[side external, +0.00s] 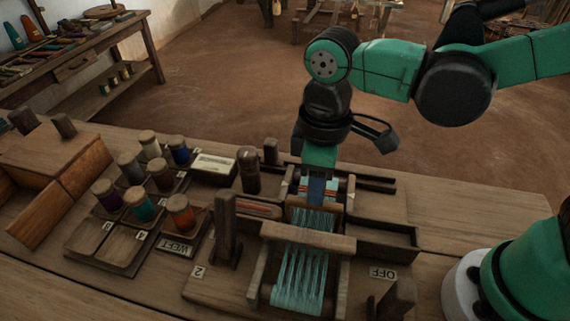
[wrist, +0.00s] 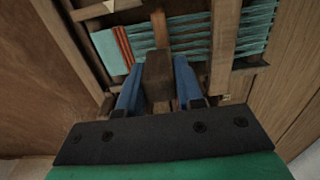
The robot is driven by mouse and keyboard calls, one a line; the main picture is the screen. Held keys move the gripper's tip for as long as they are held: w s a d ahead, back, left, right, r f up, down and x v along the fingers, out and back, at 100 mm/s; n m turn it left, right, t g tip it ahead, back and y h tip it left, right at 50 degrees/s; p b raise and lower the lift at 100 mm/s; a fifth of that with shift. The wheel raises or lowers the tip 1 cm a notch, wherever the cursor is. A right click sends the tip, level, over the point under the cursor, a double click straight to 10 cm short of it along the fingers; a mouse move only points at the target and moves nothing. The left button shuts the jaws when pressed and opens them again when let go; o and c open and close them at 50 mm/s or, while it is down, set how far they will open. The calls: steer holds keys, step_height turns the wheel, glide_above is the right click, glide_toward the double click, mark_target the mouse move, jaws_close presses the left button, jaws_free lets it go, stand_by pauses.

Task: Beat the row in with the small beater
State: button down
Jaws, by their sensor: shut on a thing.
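My gripper (side external: 318,190) points down over the far part of the small loom. In the wrist view its two blue fingers (wrist: 158,88) are shut on a brown wooden block, which I take to be the small beater (wrist: 158,72). Its lower edge is hard to see, so I cannot tell whether it touches the threads. Teal warp threads (side external: 300,277) run along the loom and also show in the wrist view (wrist: 257,28). The woven band with orange-red rows (wrist: 123,46) lies just left of the beater there; part of it (side external: 332,187) shows beside my fingers.
A wooden crossbar (side external: 308,236) spans the warp on the near side. A wooden post (side external: 226,228) and a shuttle-like piece with red thread (side external: 258,208) are to the left. Spools (side external: 181,214) stand in trays further left. An open compartment (side external: 383,241) is at right.

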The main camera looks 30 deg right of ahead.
steer(key=shift+s+a, duration=1.1)
steer(key=shift+a, duration=0.05)
steer(key=c, duration=0.5)
jaws_free()
steer(key=shift+r, duration=3.25)
steer(key=shift+d, duration=0.15)
steer(key=w+d+f+m+t, duration=0.1)
steer(key=d+m+t, duration=0.1)
steer(key=d, duration=0.3)
steer(key=w+d+m+t, duration=0.1)
steer(key=d+m+t, duration=0.1)
steer(key=d+m, duration=0.2)
steer(key=w+d+f+m+t, duration=0.1)
steer(key=d+m+t, duration=0.2)
steer(key=d, duration=0.4)
steer(key=shift+w+f, duration=0.3)
steer(key=shift+f, duration=0.05)
